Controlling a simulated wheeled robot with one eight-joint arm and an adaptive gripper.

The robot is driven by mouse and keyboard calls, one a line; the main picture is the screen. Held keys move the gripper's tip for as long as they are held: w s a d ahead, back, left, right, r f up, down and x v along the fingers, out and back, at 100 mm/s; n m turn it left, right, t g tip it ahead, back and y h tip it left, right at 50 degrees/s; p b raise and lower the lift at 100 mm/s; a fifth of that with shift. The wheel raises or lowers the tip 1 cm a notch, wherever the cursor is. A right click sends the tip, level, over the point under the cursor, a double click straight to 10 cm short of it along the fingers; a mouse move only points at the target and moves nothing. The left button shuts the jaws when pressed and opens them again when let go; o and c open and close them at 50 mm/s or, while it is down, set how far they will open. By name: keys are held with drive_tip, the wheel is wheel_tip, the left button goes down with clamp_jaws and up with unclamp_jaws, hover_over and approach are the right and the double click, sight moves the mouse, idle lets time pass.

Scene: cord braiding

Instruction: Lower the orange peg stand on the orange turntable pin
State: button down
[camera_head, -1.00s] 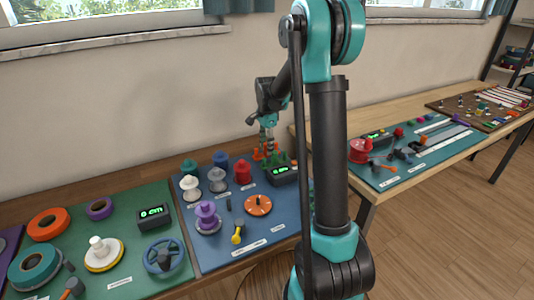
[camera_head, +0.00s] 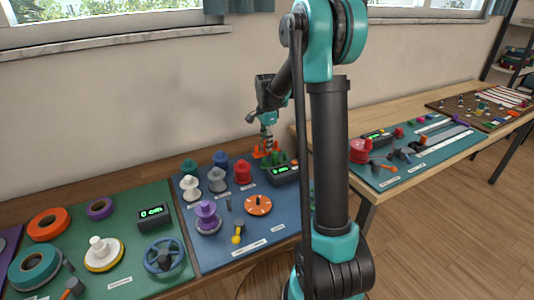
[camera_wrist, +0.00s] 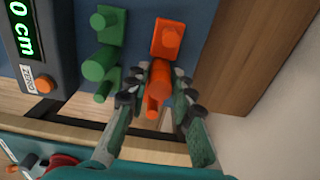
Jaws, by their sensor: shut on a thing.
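My gripper (camera_wrist: 157,92) is shut on an orange peg stand (camera_wrist: 156,88), with one finger on each side of its post. I cannot tell whether the held stand touches the mat.
Green peg stands (camera_wrist: 98,62) stand left of my gripper in the wrist view, beside a display box (camera_wrist: 40,50). Red (camera_head: 242,172), grey (camera_head: 217,180) and white (camera_head: 190,187) spools stand on the blue mat (camera_head: 262,235). A wall is close behind.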

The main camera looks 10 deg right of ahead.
drive_tip(key=shift+r, duration=2.9)
